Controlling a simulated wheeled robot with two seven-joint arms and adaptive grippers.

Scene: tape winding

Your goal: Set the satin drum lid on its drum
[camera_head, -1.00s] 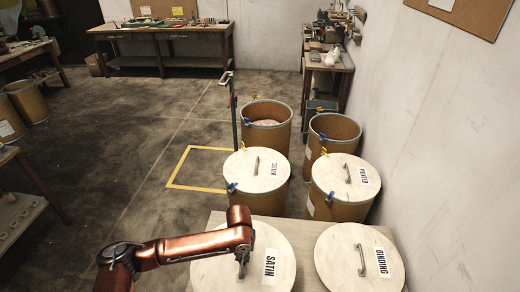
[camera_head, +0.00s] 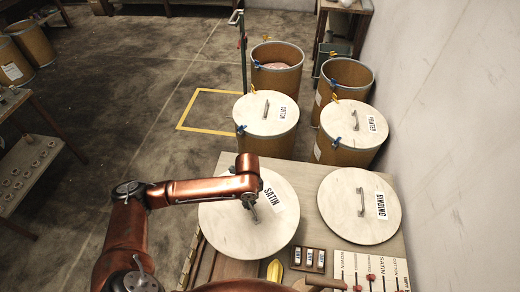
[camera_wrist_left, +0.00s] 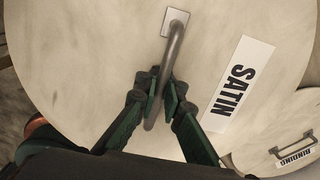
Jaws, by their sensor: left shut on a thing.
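The satin lid (camera_head: 232,230), a round pale disc with a SATIN label and a metal handle, is over the near table. It looks larger than the binding lid and appears raised. My left gripper (camera_head: 250,206) is shut on its handle; in the left wrist view the fingers (camera_wrist_left: 166,104) close around the handle bar (camera_wrist_left: 174,45). Two brown drums stand open at the back: a left one (camera_head: 276,80) with pinkish content and a right one (camera_head: 345,90). Their labels are not readable, so I cannot tell which is the satin drum. My right gripper is not in view.
The cotton lid (camera_head: 282,122) and printed lid (camera_head: 340,120) cover the two nearer drums. The binding lid (camera_head: 340,215) lies on the table (camera_head: 308,188), right of the satin lid. A post (camera_head: 243,60) stands left of the open drums. A yellow floor outline (camera_head: 190,110) is empty.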

